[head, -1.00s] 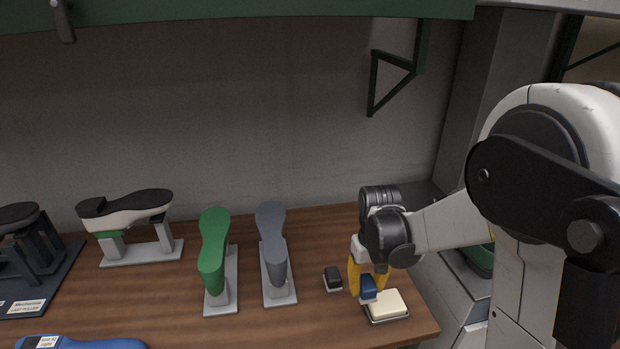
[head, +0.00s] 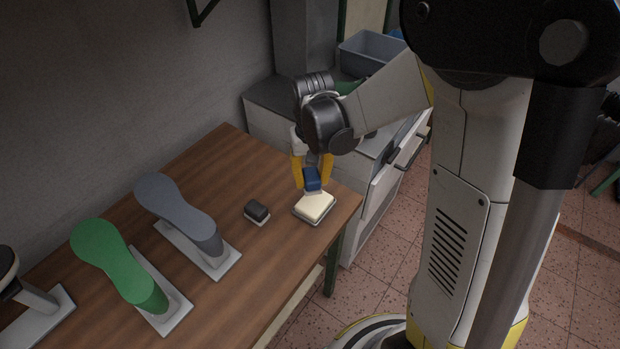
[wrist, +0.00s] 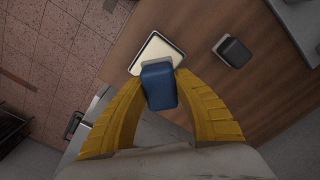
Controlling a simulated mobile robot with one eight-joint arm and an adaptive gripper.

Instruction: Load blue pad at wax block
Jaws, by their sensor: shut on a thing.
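The blue pad (head: 312,179) is held between the yellow fingers of my gripper (head: 312,172). In the wrist view the blue pad (wrist: 159,85) sits between the two fingertips (wrist: 160,88). The cream wax block (head: 316,205) lies in a shallow tray (head: 301,214) near the table's right end. The pad is right over the block's back edge in the head view; I cannot tell whether they touch. The wax block (wrist: 157,50) also shows in the wrist view, partly hidden by the pad.
A black pad (head: 257,211) lies on the table left of the wax block. A grey last (head: 176,205) and a green last (head: 112,262) stand further left on grey bases. The table's right edge is close to the tray. A grey bin (head: 370,55) stands behind.

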